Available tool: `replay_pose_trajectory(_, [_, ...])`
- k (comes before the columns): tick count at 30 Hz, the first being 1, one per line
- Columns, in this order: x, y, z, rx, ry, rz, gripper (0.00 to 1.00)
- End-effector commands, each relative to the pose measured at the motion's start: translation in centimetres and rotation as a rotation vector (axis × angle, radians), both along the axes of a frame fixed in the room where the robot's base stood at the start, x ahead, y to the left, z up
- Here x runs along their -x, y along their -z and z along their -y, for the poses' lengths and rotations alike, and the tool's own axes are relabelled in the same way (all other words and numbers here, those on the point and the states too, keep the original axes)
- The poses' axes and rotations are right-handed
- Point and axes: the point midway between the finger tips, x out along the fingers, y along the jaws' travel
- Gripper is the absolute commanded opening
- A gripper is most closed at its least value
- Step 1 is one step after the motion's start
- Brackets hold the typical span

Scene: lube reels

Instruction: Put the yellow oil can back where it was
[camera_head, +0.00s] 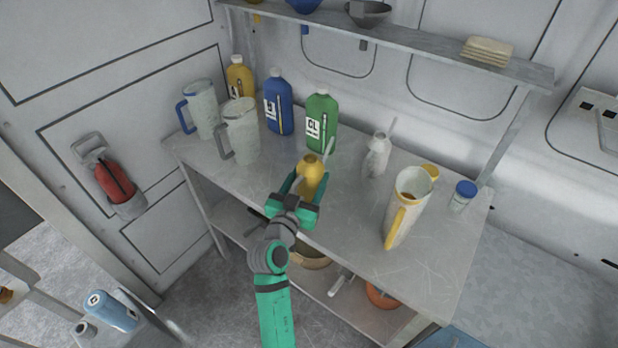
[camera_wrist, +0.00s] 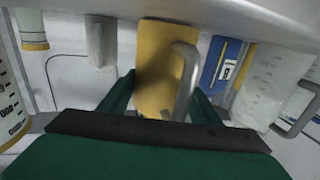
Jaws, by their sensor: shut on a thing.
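The yellow oil can (camera_head: 312,172), with a thin grey spout, is between the green fingers of my gripper (camera_head: 308,188), near the front middle of the workbench (camera_head: 340,225). My gripper is shut on it. In the wrist view the yellow can (camera_wrist: 152,65) fills the space between the fingertips (camera_wrist: 158,95), with its grey spout or handle in front. I cannot tell whether its base touches the bench. A similar pale oil can (camera_head: 377,157) stands to the right and farther back.
Behind stand a green bottle (camera_head: 320,122), a blue bottle (camera_head: 278,105) and a yellow bottle (camera_head: 238,78). Two pale jugs (camera_head: 241,135) (camera_head: 200,112) are at left. A yellow-handled jug (camera_head: 402,215) and a blue-lidded jar (camera_head: 462,196) are at right. A shelf (camera_head: 420,50) overhangs the back.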

Motion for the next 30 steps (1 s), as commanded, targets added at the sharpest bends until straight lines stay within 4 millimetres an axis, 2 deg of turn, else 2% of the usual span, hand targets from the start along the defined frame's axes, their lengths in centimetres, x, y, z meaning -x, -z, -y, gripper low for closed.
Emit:
replay_pose_trajectory(10, [0.0,0.3,0.0,-0.001,0.000,0.000,0.25])
replay_pose_trajectory(11, [0.0,0.3,0.0,-0.001,0.000,0.000,0.64])
replay_pose_trajectory(12, [0.0,0.3,0.0,-0.001,0.000,0.000,0.74])
replay_pose_trajectory(13, [0.0,0.3,0.0,-0.001,0.000,0.000,0.76])
replay_pose_trajectory(24, [0.1,-0.1,0.0,0.000,0.000,0.001,0.76])
replay_pose_trajectory(30, [2.8,0.0,-1.1,0.003,-0.003,-0.001,0.76])
